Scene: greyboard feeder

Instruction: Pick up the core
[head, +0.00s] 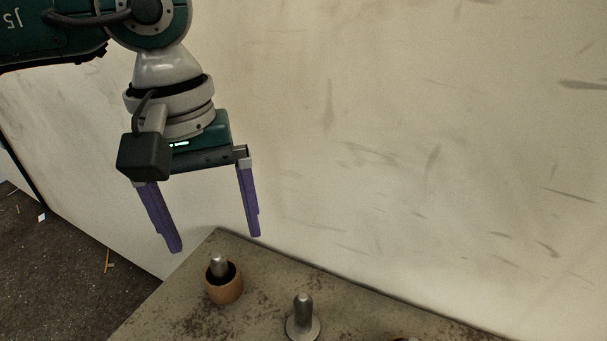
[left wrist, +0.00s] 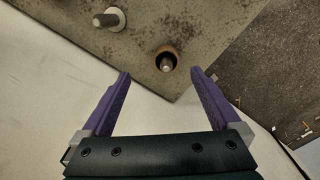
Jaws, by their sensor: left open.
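The core (head: 224,287) is a short brown cardboard tube. It stands upright around a metal peg (head: 219,264) near the far left corner of the worn grey table. In the left wrist view the core (left wrist: 177,52) lies beyond the fingertips, roughly between their lines, with the peg inside it. My left gripper (head: 216,243) has two purple fingers, spread wide and empty. In the head view it hangs above the core, apart from it. The left gripper also shows in the left wrist view (left wrist: 160,75). My right gripper is not in view.
A bare metal peg with a round base (head: 303,325) stands to the right on the table (head: 262,281). Part of another brown thing is cut off at the bottom edge. A pale scuffed wall (head: 430,150) rises behind the table. Speckled floor (head: 50,265) lies to the left.

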